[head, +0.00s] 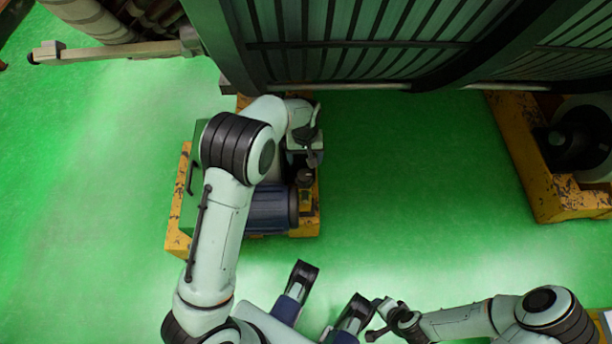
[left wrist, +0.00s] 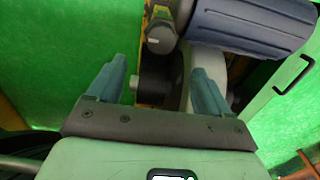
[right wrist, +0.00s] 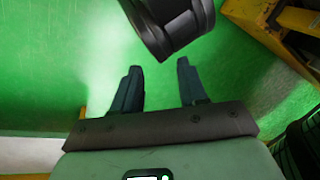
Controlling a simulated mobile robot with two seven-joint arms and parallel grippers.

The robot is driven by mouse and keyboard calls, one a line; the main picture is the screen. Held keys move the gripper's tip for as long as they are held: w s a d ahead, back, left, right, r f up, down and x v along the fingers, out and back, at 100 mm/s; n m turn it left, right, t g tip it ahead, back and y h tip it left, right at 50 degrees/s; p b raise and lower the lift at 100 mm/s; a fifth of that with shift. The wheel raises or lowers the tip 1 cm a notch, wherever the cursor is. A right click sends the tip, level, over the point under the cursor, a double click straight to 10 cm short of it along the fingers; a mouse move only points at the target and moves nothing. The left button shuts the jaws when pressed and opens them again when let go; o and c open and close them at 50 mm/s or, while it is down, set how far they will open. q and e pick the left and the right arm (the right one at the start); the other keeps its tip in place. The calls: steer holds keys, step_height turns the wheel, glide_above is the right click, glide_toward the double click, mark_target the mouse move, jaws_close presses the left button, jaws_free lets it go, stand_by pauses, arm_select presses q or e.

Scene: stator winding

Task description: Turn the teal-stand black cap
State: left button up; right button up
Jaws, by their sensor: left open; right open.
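In the left wrist view a black cap (left wrist: 153,80) sticks out from the side of a pale teal curved stand (left wrist: 208,68). My left gripper (left wrist: 158,84) is open, with the cap between its two blue-grey fingers in the picture. The right finger overlaps the stand. I cannot tell whether either finger touches. In the head view my left gripper (head: 306,152) is over the machine, and my arm hides most of the stand and cap. My right gripper (head: 378,322) is open and empty, low in the head view; its fingers also show in the right wrist view (right wrist: 154,82).
A blue motor (left wrist: 250,22) and a grey knob (left wrist: 161,34) lie close beyond the cap. The machine sits on a worn yellow base (head: 178,240). A large green ribbed housing (head: 350,45) stands behind. Another yellow base (head: 530,170) is at right. Green floor (head: 420,190) lies free between.

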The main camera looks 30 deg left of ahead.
mark_target(305, 175)
arm_select(q)
step_height(305, 175, down, 10)
steer(key=shift+s+a+f+b, duration=0.1)
steer(key=shift+f+b, duration=0.05)
steer(key=shift+b, duration=1.1)
steer(key=shift+f, duration=0.65)
arm_select(e)
steer(key=w+d+f+t, duration=0.1)
steer(key=w+d+f, duration=0.1)
steer(key=w+f, duration=0.1)
steer(key=shift+w+d+h, duration=0.2)
steer(key=shift+w+h, duration=0.2)
steer(key=shift+w, duration=0.45)
arm_select(q)
steer(key=shift+c, duration=0.4)
arm_select(e)
steer(key=shift+f, duration=0.1)
arm_select(q)
steer(key=c, duration=1)
